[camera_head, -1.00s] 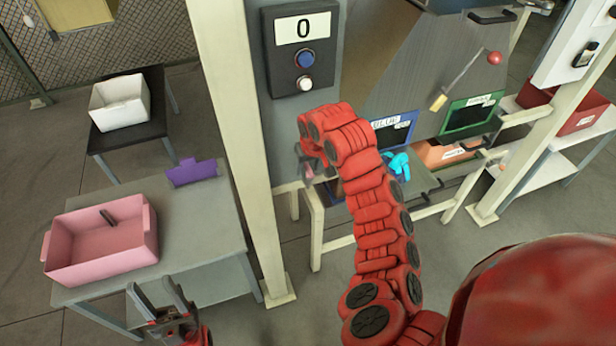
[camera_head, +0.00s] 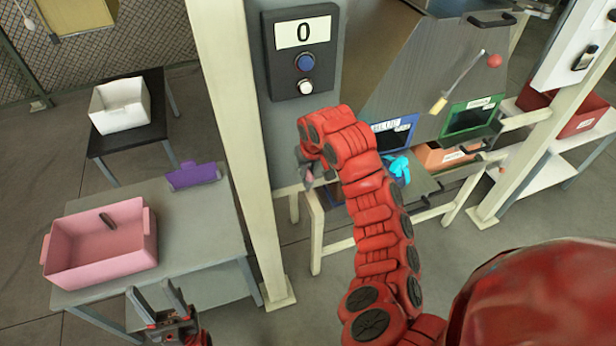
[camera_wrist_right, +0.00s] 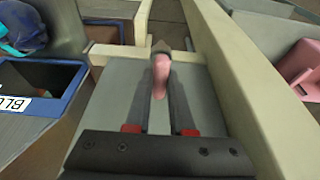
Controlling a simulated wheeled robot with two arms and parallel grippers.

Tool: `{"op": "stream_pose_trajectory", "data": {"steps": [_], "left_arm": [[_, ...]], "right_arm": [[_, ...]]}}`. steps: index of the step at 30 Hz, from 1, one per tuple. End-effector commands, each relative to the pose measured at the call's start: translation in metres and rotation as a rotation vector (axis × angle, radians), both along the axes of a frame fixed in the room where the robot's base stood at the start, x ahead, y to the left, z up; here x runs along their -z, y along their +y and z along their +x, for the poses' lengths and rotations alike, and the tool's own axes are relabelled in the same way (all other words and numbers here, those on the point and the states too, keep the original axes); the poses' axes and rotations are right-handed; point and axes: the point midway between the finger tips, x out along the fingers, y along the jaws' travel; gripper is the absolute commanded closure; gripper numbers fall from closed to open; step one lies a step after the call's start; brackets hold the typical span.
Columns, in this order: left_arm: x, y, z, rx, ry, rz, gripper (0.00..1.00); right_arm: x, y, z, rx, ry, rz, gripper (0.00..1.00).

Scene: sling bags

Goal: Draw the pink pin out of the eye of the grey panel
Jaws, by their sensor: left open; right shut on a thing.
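My right gripper (camera_head: 301,172) is at the lower part of the grey panel (camera_head: 267,140), below the control box. It is shut on the pink pin (camera_head: 309,182), partly hidden by the gripper and red arm. In the right wrist view the pin (camera_wrist_right: 160,76) lies between the two dark fingers (camera_wrist_right: 170,60), with a grey piece at its far end. I cannot make out the panel's eye or tell whether the pin is still in it. My left gripper (camera_head: 160,300) is open and empty, low at the left beside the grey table.
A pink bin (camera_head: 100,265) with a dark item inside and a purple piece (camera_head: 193,175) are on the grey table (camera_head: 215,270). A cream post (camera_head: 230,130) stands between table and panel. A control box (camera_head: 302,50) reads 0. A cyan item (camera_head: 399,168) lies right of my arm.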

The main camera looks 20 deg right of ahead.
Motion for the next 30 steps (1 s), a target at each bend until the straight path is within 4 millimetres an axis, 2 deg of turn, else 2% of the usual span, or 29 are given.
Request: {"op": "stream_pose_trajectory", "data": {"steps": [30], "left_arm": [[-0.013,0.0,0.0,0.0,0.0,0.0,0.5]], "right_arm": [[-0.046,-0.001,0.001,0.001,-0.003,-0.001,1.0]]}}
